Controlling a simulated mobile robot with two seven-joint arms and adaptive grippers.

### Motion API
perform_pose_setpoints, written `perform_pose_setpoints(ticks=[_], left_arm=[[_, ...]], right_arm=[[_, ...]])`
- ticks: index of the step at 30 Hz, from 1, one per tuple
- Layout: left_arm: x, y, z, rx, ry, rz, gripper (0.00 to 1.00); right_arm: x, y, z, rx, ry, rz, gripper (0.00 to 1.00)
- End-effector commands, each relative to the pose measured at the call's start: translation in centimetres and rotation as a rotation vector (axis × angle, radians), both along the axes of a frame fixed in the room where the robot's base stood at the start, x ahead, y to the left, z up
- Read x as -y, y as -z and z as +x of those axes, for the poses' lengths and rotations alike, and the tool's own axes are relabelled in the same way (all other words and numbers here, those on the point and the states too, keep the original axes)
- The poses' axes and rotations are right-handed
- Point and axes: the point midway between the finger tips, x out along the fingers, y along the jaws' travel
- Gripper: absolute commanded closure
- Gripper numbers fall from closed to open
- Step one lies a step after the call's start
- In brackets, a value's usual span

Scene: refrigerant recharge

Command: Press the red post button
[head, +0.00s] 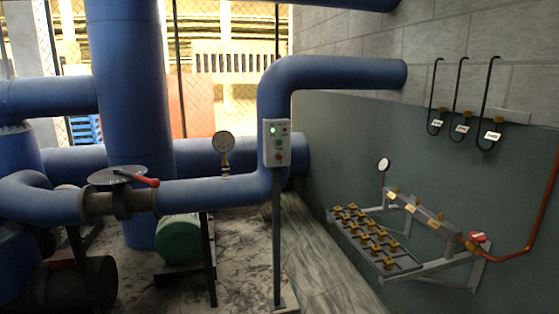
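A light grey control box (268,155) sits on top of a thin grey post (277,240) in the middle of the head view. Its front carries a lit green lamp (272,130) near the top and small buttons below it. A small red button (279,154) shows low on the front; its details are too small to tell. The box stands in front of the bend of a thick blue pipe. Nothing touches the box. Neither of my grippers is in view.
Blue pipes (130,75) fill the left, with a red-handled valve (140,180) and a gauge (223,142). A wall rack (400,262) with several brass fittings juts out at right, below hanging hooks (460,95). Floor (325,270) is open between post and rack.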

Motion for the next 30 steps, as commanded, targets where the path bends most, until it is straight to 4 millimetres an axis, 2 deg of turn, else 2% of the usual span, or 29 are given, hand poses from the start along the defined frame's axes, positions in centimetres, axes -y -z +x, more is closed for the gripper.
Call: perform_pose_setpoints(ticks=[4, 5, 9, 30], left_arm=[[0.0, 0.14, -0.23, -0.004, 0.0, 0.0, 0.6], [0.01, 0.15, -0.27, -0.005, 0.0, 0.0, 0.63], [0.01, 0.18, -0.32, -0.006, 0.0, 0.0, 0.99], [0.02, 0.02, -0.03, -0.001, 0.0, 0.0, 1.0]], right_arm=[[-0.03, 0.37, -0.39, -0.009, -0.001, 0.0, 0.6], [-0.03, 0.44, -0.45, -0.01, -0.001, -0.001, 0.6], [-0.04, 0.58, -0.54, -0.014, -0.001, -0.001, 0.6], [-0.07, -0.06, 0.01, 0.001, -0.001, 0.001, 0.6]])
